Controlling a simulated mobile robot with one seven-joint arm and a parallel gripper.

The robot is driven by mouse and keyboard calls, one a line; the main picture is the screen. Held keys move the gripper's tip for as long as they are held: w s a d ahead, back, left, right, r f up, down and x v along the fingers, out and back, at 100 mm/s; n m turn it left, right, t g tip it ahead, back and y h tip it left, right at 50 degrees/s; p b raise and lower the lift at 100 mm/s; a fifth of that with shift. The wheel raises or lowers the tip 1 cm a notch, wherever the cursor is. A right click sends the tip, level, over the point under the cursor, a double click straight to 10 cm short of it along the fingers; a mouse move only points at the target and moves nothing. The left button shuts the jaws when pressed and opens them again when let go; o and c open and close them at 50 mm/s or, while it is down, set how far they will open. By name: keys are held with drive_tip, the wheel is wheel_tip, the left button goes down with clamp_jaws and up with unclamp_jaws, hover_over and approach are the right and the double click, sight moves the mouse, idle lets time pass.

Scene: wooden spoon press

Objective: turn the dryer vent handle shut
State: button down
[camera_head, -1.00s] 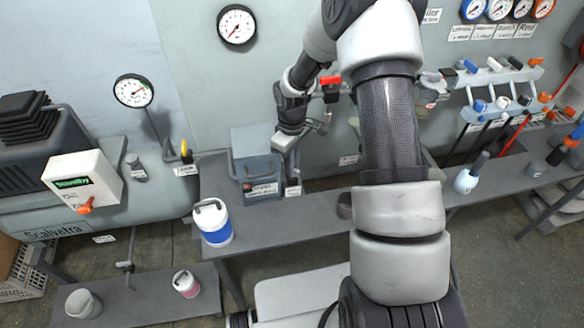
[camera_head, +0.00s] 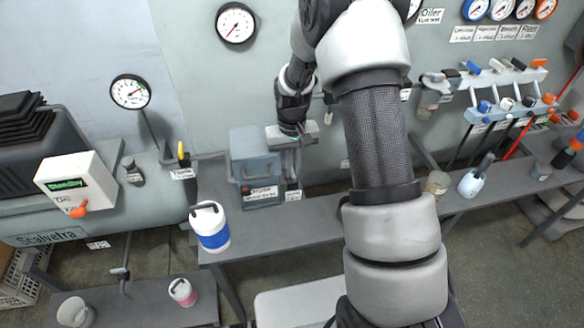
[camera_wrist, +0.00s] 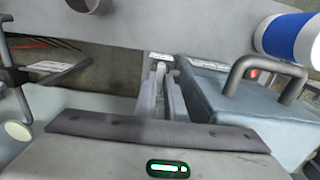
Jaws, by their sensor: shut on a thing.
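My gripper (camera_head: 293,172) points down at the right side of a blue-grey box on the shelf, just above a small white label (camera_head: 293,195). In the wrist view its two grey fingers (camera_wrist: 161,98) lie close together, shut on a thin part that I take to be the dryer vent handle. The fingers hide most of that handle, so its angle cannot be told. The blue-grey box (camera_head: 250,145) has a label that seems to begin with "Dryer". In the wrist view the box (camera_wrist: 235,105) stands right beside the fingers.
The box's grey bar handle (camera_wrist: 262,68) stands up close to my fingers. A blue-and-white jug (camera_head: 211,228) stands on the shelf (camera_head: 290,232) to the left. A yellow-handled valve (camera_head: 182,152) is left of the box. The shelf front right of the jug is clear.

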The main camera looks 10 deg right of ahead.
idle(0.4)
drive_tip(key=c, duration=1.8)
unclamp_jaws()
wheel_tip(320, 180, up, 18)
drive_tip(key=shift+f+p, duration=0.25)
drive_tip(key=shift+p, duration=0.35)
drive_tip(key=shift+r, duration=0.1)
wheel_tip(320, 180, up, 8)
drive_tip(key=t+p, duration=0.1)
drive_tip(key=p, duration=0.1)
hover_over(292, 171)
drive_tip(key=s, duration=0.4)
drive_tip(key=s+r+t+p, duration=0.3)
drive_tip(key=s+r+p, duration=0.1)
drive_tip(key=s+r, duration=0.85)
drive_tip(key=shift+t, duration=0.8)
drive_tip(key=s, duration=0.2)
drive_tip(key=s+r+p, duration=0.1)
drive_tip(key=s, duration=0.5)
drive_tip(key=shift+s+d+r+p, duration=0.15)
drive_tip(key=shift+s+d+p, duration=0.1)
drive_tip(key=shift+d+p, duration=0.1)
